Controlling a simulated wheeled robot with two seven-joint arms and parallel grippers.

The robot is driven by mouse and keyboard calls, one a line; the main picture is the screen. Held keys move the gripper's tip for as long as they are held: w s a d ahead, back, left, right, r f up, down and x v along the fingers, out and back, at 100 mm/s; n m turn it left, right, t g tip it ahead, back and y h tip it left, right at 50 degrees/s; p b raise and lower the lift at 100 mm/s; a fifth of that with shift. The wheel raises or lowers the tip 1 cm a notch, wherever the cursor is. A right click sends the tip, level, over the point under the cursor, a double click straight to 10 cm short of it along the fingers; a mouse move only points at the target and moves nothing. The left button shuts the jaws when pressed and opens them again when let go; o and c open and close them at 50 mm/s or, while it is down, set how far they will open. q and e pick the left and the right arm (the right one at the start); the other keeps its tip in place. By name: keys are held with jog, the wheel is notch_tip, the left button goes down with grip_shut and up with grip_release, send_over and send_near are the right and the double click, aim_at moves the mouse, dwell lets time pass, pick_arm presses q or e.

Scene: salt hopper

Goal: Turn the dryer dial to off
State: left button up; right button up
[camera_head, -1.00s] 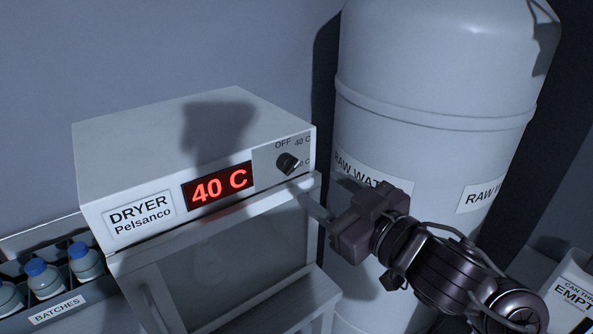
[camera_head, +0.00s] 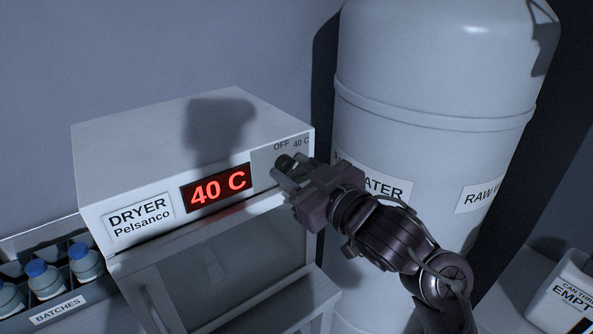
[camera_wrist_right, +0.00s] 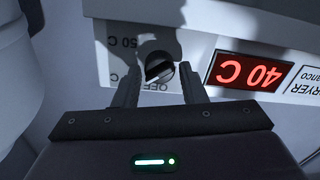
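The dryer (camera_head: 150,170) is a white box with a red display (camera_head: 216,188) reading 40 C. Its black dial (camera_head: 284,162) is on the right of the front panel, below the OFF and 40 C marks; my gripper hides part of it. In the right wrist view the dial (camera_wrist_right: 158,68) shows a dark pointer bar, and the panel appears upside down. My right gripper (camera_head: 290,172) is at the dial, its two fingers apart, one on each side of it. The wrist view shows the fingers (camera_wrist_right: 158,85) open, with gaps to the dial. My left gripper is not in view.
A large white raw water tank (camera_head: 430,90) stands close on the right of the dryer. A rack labelled BATCHES (camera_head: 58,309) with blue-capped bottles (camera_head: 42,277) is at lower left. A white container marked EMPTY (camera_head: 565,295) is at lower right.

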jog(key=c, duration=0.6)
jog(key=shift+n, duration=0.4)
jog(key=n+b, duration=0.1)
jog(key=n, duration=0.2)
jog(key=shift+f+n, duration=0.1)
jog(key=shift+n, duration=0.3)
jog(key=n+b, duration=0.2)
jog(key=n, duration=0.2)
jog(key=shift+n, duration=0.7)
jog(key=o, duration=1)
jog(key=shift+s, duration=0.1)
